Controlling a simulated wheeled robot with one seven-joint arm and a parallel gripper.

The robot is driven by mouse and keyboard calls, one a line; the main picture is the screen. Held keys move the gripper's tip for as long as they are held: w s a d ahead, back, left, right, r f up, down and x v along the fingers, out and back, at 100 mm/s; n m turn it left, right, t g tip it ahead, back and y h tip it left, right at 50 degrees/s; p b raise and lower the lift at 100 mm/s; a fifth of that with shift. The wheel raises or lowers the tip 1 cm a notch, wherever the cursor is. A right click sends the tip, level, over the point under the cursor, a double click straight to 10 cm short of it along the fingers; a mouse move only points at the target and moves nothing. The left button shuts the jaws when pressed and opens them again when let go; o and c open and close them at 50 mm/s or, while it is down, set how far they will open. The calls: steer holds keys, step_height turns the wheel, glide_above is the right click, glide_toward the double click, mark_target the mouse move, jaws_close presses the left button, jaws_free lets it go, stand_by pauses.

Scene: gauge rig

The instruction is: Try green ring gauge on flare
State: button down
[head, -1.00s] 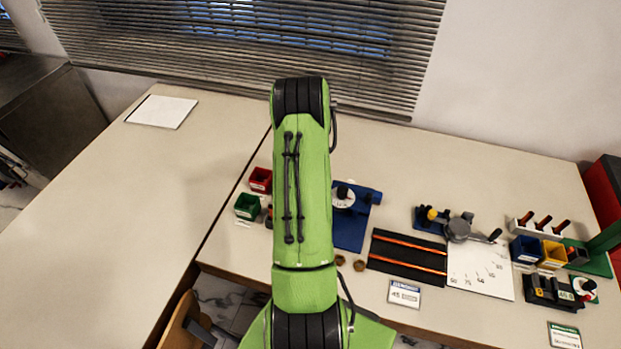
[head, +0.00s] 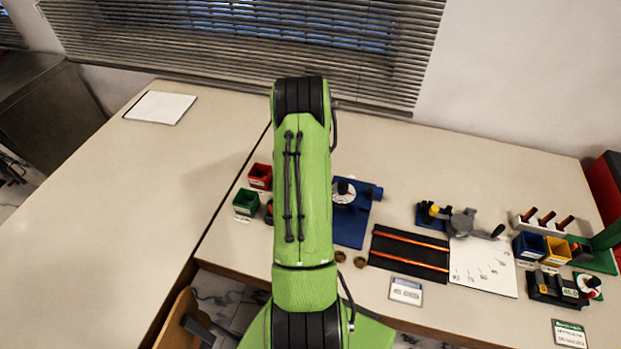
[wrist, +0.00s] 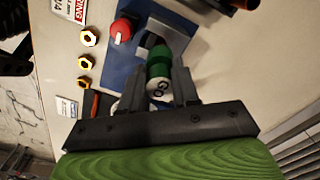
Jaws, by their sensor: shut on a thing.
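In the wrist view my gripper (wrist: 159,76) is shut on the green ring gauge (wrist: 159,67), a green round piece with a white end marked "GO". The gauge is held over or just beside the blue fixture plate (wrist: 117,82). A dark round part and a grey block show just beyond the gauge; I cannot tell whether the gauge touches them. No flare can be made out, as the gauge and fingers cover that area. In the head view my arm hides the gripper and the gauge; the blue fixture (head: 352,229) shows right of the arm.
A red knob (wrist: 121,29) stands on the fixture's edge. Several brass nuts (wrist: 88,38) lie beside it. In the head view, a black mat with copper tubes (head: 410,254), a crank tool (head: 462,224) and coloured bins (head: 528,247) stand to the right. The left table is mostly clear.

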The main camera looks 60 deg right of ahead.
steer(key=shift+f+b, duration=0.85)
steer(key=shift+f, duration=0.25)
stand_by(0.3)
steer(key=shift+r, duration=0.15)
stand_by(1.1)
steer(key=shift+r+p, duration=1.75)
steer(key=shift+r, duration=1.2)
